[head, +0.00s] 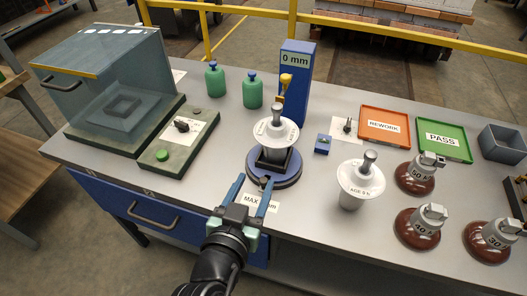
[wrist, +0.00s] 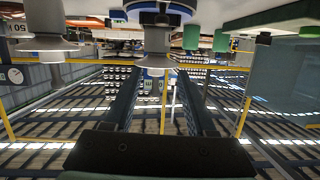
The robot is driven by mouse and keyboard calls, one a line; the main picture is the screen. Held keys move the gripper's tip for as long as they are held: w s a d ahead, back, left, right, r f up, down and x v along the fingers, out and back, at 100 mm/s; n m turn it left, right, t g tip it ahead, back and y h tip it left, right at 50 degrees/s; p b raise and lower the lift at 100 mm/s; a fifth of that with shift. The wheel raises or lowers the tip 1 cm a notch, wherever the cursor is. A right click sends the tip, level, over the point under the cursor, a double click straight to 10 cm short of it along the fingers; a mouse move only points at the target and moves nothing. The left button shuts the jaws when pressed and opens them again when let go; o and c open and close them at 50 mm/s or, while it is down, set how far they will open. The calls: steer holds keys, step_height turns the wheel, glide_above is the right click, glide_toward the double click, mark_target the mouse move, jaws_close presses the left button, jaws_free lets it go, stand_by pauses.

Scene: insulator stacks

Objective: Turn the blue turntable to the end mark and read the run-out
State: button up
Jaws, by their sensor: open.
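The blue turntable (head: 286,182) stands near the table's front edge, with a dark block on it carrying a white insulator (head: 275,133). A small dark peg or handle (head: 265,182) shows at its front rim. A blue gauge column (head: 297,75) behind reads "0 mm", and its yellow probe (head: 286,81) is by the insulator's top. My gripper (head: 254,180) is open at the turntable's front; its fingers lie on either side of the peg, and I cannot tell if they touch it. The fingers also show in the wrist view (wrist: 155,80). I cannot make out an end mark.
A "MAX" card (head: 262,202) is partly hidden by my gripper. Orange REWORK (head: 385,127) and green PASS (head: 443,138) trays lie behind. A glass-sided box (head: 108,95) and switch panel (head: 172,145) are left.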

mark_target(262, 184)
steer(key=s+a+f+g+p, duration=0.2)
steer(key=s+f+p, duration=0.1)
steer(key=s, duration=0.1)
steer(key=x, duration=1.3)
steer(key=shift+d+r, duration=0.2)
jaws_close()
stand_by(0.9)
